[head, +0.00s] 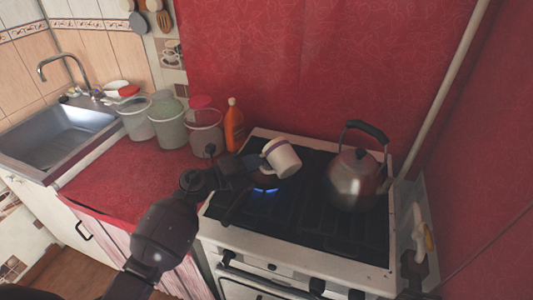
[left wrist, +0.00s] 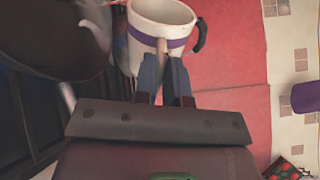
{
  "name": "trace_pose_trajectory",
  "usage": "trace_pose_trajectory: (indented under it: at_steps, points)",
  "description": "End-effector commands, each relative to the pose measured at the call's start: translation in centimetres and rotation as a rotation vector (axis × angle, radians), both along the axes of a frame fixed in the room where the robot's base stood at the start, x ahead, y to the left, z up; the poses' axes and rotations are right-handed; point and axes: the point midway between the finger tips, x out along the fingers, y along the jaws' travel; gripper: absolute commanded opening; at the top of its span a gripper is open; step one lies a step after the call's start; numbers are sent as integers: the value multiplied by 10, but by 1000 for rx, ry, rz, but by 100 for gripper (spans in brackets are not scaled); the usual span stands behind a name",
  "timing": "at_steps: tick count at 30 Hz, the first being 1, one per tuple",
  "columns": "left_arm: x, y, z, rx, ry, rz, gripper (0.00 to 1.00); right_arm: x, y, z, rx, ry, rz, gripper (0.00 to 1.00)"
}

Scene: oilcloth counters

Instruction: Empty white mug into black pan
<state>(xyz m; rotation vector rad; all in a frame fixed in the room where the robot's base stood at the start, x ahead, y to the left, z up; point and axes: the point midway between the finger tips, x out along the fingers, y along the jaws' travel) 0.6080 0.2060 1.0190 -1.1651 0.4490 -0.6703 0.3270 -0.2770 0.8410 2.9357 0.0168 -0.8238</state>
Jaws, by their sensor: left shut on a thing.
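My left gripper (head: 257,164) is shut on the white mug (head: 284,158) and holds it above the stove. The mug has a purple band and is tilted in the head view. A dark round thing (head: 266,182), which looks like the black pan, is on the burner just below the mug, over a blue flame. The mug and my arm hide part of it. I cannot tell what the mug or pan contains.
A metal kettle (head: 354,180) stands close to the right of the mug on the stove (head: 300,262). An orange bottle (head: 234,126) and several jars (head: 168,124) stand behind on the red counter (head: 130,185). A sink (head: 60,135) is at the left.

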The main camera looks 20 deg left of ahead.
Motion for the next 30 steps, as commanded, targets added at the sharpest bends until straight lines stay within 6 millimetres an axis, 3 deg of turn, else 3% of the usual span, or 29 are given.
trace_pose_trajectory:
  at_steps: [30]
  points:
    - [9, 9, 2, -98, 77, -3, 0, -4, 0, 0, 1, 9, -3, 68]
